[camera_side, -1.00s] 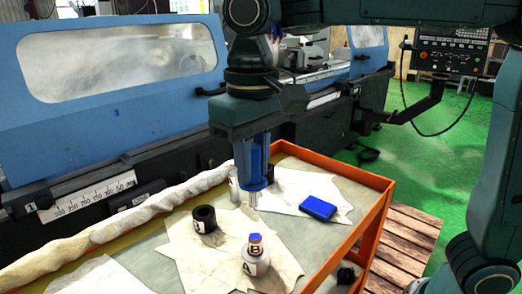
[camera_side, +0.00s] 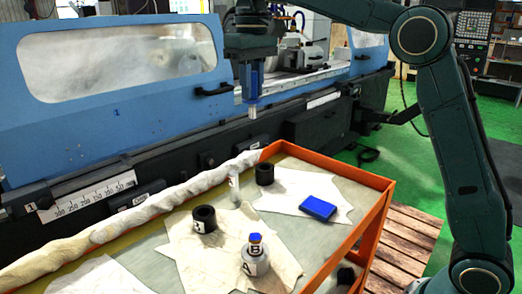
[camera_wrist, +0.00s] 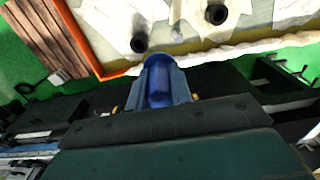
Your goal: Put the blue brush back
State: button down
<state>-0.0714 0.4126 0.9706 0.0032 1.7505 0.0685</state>
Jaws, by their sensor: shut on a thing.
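My gripper (camera_side: 251,92) is shut on the blue brush (camera_side: 254,80), which hangs upright with its pale tip down, in front of the blue machine and above the back of the cart. In the wrist view the blue brush (camera_wrist: 158,82) lies between the fingers of my gripper (camera_wrist: 158,75). Two black round holders stand on the cart: a front one (camera_side: 204,219), with a letter on its side, and a back one (camera_side: 264,174). Both holders look empty; they also show in the wrist view. The brush is apart from both.
A grey bottle with a blue top (camera_side: 255,258) and a blue block (camera_side: 318,208) are on the cart's cloths. A small grey cylinder (camera_side: 234,188) stands near the back holder. An orange rim (camera_side: 350,175) edges the cart. The machine (camera_side: 110,100) is close behind.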

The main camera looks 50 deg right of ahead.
jog(key=w+d+r, duration=0.1)
jog(key=w+d, duration=0.1)
jog(key=d, duration=0.4)
jog(key=shift+d, duration=0.35)
jog(key=shift+f, duration=0.1)
jog(key=shift+f, duration=9.9)
jog(key=shift+f, duration=0.5)
jog(key=c, duration=1.3)
grip_release()
jog(key=shift+o, duration=0.2)
jog(key=shift+r, duration=0.1)
notch_tip(320, 180, up, 13)
